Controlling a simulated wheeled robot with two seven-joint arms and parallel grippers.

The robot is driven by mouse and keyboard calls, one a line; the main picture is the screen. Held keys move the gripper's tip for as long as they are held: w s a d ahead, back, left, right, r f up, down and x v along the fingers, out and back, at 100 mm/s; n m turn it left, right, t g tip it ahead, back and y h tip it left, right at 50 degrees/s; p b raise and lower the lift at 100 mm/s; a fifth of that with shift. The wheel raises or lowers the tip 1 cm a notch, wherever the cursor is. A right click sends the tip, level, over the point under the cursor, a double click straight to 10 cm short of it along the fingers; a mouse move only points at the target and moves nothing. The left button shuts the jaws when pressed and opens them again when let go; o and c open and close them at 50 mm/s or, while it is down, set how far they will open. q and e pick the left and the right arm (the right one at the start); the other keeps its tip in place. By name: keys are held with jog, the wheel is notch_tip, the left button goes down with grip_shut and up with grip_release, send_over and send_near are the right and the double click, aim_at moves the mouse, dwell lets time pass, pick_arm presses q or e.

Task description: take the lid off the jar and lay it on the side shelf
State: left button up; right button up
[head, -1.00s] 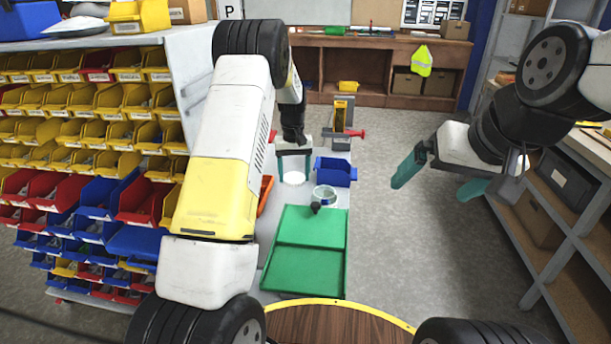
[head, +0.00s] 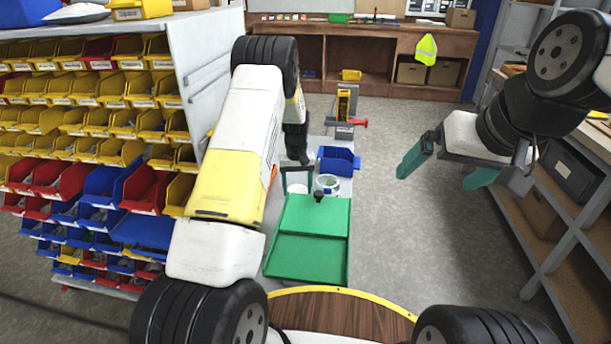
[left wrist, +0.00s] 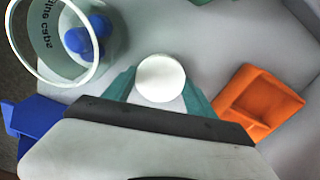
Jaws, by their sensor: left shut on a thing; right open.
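The white round lid (head: 298,188) is held between the teal fingers of my left gripper (head: 297,177), on the near-left side of the jar. In the left wrist view the lid (left wrist: 161,78) shows as a plain disc between both fingertips. The clear jar (head: 327,183) stands to the right of the lid in the head view. In the left wrist view the jar (left wrist: 47,60) shows an open rim, printed lettering and blue pieces. My right gripper (head: 446,167) is open and empty, off to the right above the floor.
A green two-part tray (head: 312,238) lies in front of the jar. A blue bin (head: 338,160) is behind the jar. An orange tray (left wrist: 262,103) lies right of the gripper in the wrist view. Bin racks (head: 95,130) stand at left, grey shelving (head: 555,235) at right.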

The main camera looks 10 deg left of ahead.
pick_arm(q)
jog(key=shift+f, duration=0.15)
jog(key=o, duration=1.3)
jog(key=shift+c, duration=0.2)
notch_tip(320, 180, up, 12)
notch_tip(320, 180, up, 10)
jog(key=f+t, duration=0.1)
send_over(297, 190)
jog(key=s, duration=0.5)
jog(key=s+r+m+t+h, duration=0.1)
jog(key=s+r+t+h, duration=0.1)
jog(key=s+r, duration=0.85)
jog(key=s+d+r+m+t, duration=0.1)
jog(key=s, duration=0.9)
jog(key=s+d+r+m+t, duration=0.1)
jog(key=s+t, duration=0.1)
jog(key=s, duration=0.8)
jog(key=shift+s+r+m, duration=0.3)
jog(key=shift+s+r, duration=0.05)
jog(key=shift+r, duration=0.05)
